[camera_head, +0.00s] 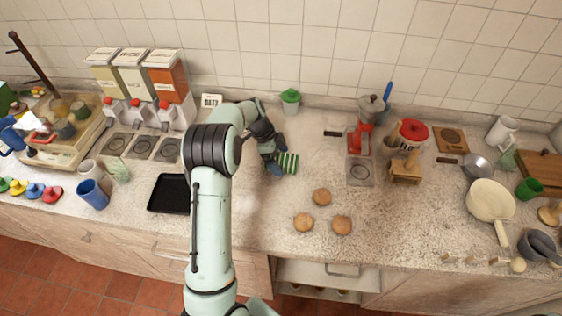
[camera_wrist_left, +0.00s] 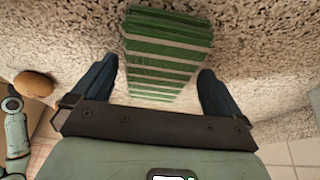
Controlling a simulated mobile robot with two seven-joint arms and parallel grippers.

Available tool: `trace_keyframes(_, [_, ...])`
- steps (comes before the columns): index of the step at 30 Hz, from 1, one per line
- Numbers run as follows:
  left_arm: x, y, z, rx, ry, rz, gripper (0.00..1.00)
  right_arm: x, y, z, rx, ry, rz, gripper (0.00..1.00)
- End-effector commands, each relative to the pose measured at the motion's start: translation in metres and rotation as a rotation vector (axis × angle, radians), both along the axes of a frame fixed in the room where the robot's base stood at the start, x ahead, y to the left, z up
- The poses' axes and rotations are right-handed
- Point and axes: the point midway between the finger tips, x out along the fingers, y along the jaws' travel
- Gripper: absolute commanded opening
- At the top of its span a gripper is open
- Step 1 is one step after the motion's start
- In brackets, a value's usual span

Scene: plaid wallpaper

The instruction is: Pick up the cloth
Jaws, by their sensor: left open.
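The cloth (camera_head: 289,162) is green with white stripes and lies on the speckled counter near the middle. My left gripper (camera_head: 279,168) is at the cloth, and its arm hides part of the counter in the head view. In the left wrist view the cloth (camera_wrist_left: 165,52) lies between and beyond the two dark blue fingers of the left gripper (camera_wrist_left: 158,82). The fingers are spread apart, with a gap to the cloth on each side. I cannot tell how far above the counter they are. My right gripper does not show clearly.
Several round brown buns (camera_head: 322,197) lie right of the arm; one shows in the left wrist view (camera_wrist_left: 33,84). A black tray (camera_head: 169,194) is to the left. A green-lidded jar (camera_head: 290,101) and a small sign (camera_head: 211,101) stand behind.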

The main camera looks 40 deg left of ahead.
Motion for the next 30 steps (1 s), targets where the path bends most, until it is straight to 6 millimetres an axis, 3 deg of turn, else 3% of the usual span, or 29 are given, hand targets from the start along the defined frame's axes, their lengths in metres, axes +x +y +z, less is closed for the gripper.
trace_keyframes(3, [-0.001, 0.0, -0.001, 0.0, 0.001, 0.0, 0.97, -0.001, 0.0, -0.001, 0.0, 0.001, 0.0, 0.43])
trace_keyframes(8, [-0.001, 0.0, 0.0, 0.001, 0.0, 0.0, 0.45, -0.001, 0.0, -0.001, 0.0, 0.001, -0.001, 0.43])
trace_keyframes(22, [0.0, 0.001, 0.01, 0.001, -0.002, -0.001, 0.43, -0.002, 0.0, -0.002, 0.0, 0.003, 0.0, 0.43])
trace_keyframes(26, [0.0, 0.001, 0.028, 0.001, -0.004, 0.0, 0.43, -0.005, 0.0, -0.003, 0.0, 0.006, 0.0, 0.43])
trace_keyframes(30, [0.0, 0.001, 0.062, 0.002, -0.007, -0.001, 0.43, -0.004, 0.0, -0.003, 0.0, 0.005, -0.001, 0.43])
